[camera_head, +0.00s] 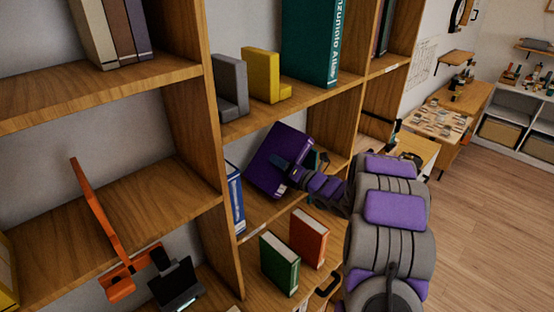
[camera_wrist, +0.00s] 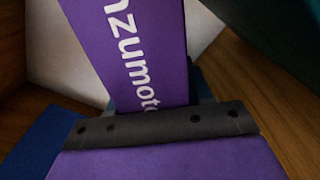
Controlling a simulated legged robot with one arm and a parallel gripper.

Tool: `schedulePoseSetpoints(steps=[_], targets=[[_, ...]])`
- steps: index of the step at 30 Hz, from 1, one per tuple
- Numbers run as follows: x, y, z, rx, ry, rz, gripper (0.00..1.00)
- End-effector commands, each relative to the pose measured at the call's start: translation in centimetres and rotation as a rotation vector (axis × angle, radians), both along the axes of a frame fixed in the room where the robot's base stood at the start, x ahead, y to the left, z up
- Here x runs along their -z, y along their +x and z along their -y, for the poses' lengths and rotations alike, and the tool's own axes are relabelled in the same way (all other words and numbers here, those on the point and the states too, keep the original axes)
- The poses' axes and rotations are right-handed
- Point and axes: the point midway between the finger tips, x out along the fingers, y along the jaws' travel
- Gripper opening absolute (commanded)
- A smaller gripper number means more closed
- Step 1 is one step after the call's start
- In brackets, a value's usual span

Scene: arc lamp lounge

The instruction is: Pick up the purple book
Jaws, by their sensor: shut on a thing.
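The purple book (camera_head: 277,158) is tilted inside a middle compartment of the wooden shelf in the head view. My gripper (camera_head: 296,174) reaches in from the right and is shut on the book's lower right part. In the wrist view, the purple book (camera_wrist: 135,45) fills the upper middle, with white letters along its spine. The dark edge of my gripper (camera_wrist: 160,122) crosses in front of the book's near end. The fingertips are partly hidden, and I cannot tell whether the book touches the shelf board.
A blue book (camera_head: 235,197) stands left of the purple one, by the upright divider. Green (camera_head: 279,262) and orange (camera_head: 308,238) books stand below. Grey (camera_head: 232,88) and yellow (camera_head: 262,75) bookends and a teal atlas (camera_head: 309,42) are above. Open floor (camera_head: 480,210) lies right.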

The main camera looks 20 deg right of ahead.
Motion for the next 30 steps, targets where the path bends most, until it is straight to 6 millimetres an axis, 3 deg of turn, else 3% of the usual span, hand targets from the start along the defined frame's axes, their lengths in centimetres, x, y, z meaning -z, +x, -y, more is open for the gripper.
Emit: schedulePoseSetpoints(steps=[11, 23, 30], targets=[[0.1, 0.0, 0.1, 0.002, -0.001, -0.002, 0.00], [-0.1, 0.0, 0.1, 0.003, -0.001, -0.001, 0.00], [-1.8, -0.1, 0.1, 0.003, -0.003, 0.004, 0.00]])
